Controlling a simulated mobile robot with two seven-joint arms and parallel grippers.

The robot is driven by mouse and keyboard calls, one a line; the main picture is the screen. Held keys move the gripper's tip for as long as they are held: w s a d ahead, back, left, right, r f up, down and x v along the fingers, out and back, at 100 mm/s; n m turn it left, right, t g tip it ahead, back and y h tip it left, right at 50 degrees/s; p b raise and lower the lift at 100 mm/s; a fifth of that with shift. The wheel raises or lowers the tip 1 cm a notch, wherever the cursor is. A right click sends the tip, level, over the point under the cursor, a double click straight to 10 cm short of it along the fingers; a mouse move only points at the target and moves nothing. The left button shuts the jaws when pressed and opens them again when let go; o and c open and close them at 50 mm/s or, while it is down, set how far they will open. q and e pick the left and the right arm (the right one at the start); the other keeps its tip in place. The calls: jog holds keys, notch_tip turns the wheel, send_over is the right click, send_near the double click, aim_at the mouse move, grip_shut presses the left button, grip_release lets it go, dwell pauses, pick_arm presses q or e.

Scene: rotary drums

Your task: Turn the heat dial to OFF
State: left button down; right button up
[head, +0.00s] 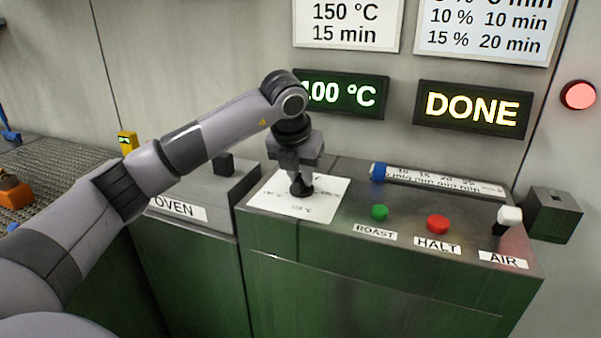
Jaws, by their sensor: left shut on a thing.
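The heat dial (301,188) is a small black knob on a white scale plate (272,203) on top of the metal console. My left gripper (299,178) points down over it and is shut on the knob. The gripper and arm hide part of the scale, and its markings are too small to read, so I cannot tell the dial's setting. A green display (345,94) behind the arm reads about 100 °C, its left end covered. My right gripper is not in view.
The console top holds a green ROAST button (379,212), a red HALT button (437,223), a white AIR knob (510,216) and a blue slider (378,172). A display (473,109) reads DONE. A red lamp (578,95) is at right. The OVEN unit (215,190) stands left.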

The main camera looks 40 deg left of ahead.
pick_arm(q)
jog(key=shift+s+f, duration=0.1)
jog(key=shift+f, duration=0.15)
jog(key=c, duration=1)
grip_release()
jog(key=shift+c, duration=0.2)
jog(key=shift+r, duration=0.15)
jog(key=shift+r, duration=0.3)
jog(key=v, duration=0.6)
jog(key=shift+s+b, duration=0.2)
jog(key=shift+b, duration=0.2)
jog(key=shift+d+r, duration=0.1)
jog(key=shift+r, duration=0.05)
